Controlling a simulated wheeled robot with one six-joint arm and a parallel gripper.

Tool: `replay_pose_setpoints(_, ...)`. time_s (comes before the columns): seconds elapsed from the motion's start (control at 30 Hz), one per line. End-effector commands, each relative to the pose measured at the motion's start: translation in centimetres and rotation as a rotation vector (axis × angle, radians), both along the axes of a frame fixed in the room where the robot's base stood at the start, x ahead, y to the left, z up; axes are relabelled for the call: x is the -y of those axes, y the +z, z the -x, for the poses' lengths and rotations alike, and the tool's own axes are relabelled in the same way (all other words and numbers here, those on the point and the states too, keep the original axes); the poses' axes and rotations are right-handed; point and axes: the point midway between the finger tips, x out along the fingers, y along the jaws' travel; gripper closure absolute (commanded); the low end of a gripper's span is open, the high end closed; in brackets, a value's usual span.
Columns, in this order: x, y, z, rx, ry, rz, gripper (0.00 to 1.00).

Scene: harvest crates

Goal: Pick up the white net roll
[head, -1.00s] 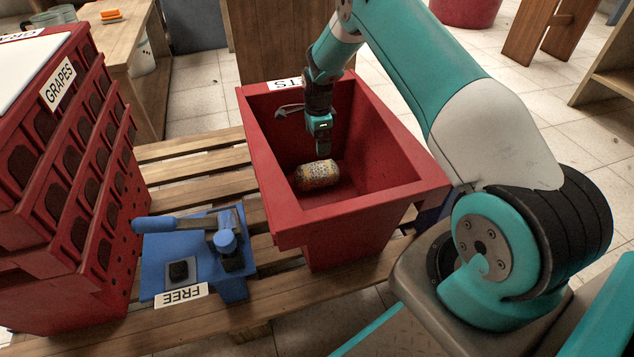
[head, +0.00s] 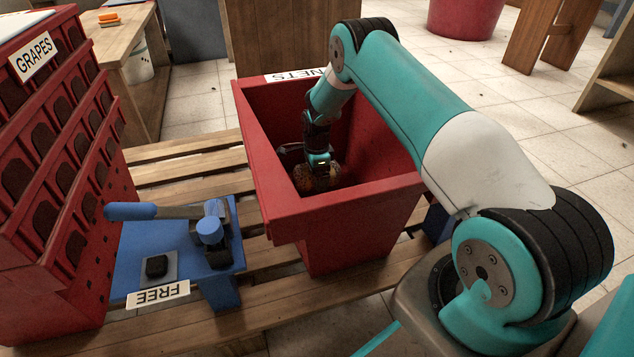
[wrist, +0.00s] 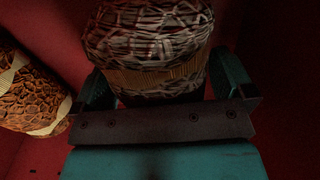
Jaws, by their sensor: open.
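In the wrist view a net roll (wrist: 150,42) with a whitish-grey mesh over dark and a tan band lies between the two teal fingers of my gripper (wrist: 165,85). The fingers are apart, one on each side of it; I cannot tell whether they touch it. A second roll (wrist: 30,92), orange-brown mesh with a pale band, lies to the left. In the head view my gripper (head: 320,165) is down inside the red NETS crate (head: 345,205). A roll (head: 313,181) shows dimly at its tip, partly hidden; I cannot tell which one.
The crate's walls rise around my gripper. A red GRAPES crate stack (head: 60,190) stands farther left. All stand on a wooden pallet (head: 185,165).

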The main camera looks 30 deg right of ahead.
Motion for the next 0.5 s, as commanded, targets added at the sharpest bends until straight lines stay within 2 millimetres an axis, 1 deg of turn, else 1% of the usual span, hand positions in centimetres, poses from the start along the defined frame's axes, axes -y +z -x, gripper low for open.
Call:
replay_pose_setpoints(0.03,0.02,-0.74,-0.02,0.001,0.0,0.0,0.0)
replay_pose_setpoints(0.23,0.03,-0.51,-0.04,0.001,0.0,0.0,0.0)
replay_pose_setpoints(0.27,0.03,-0.51,-0.04,0.001,0.0,0.0,0.02)
replay_pose_setpoints(0.3,0.03,-0.51,-0.04,0.001,0.0,0.0,0.11)
replay_pose_setpoints(0.47,0.03,-0.5,-0.04,0.001,0.0,0.0,0.48)
replay_pose_setpoints(0.5,0.05,-0.44,-0.09,0.003,0.0,0.001,0.5)
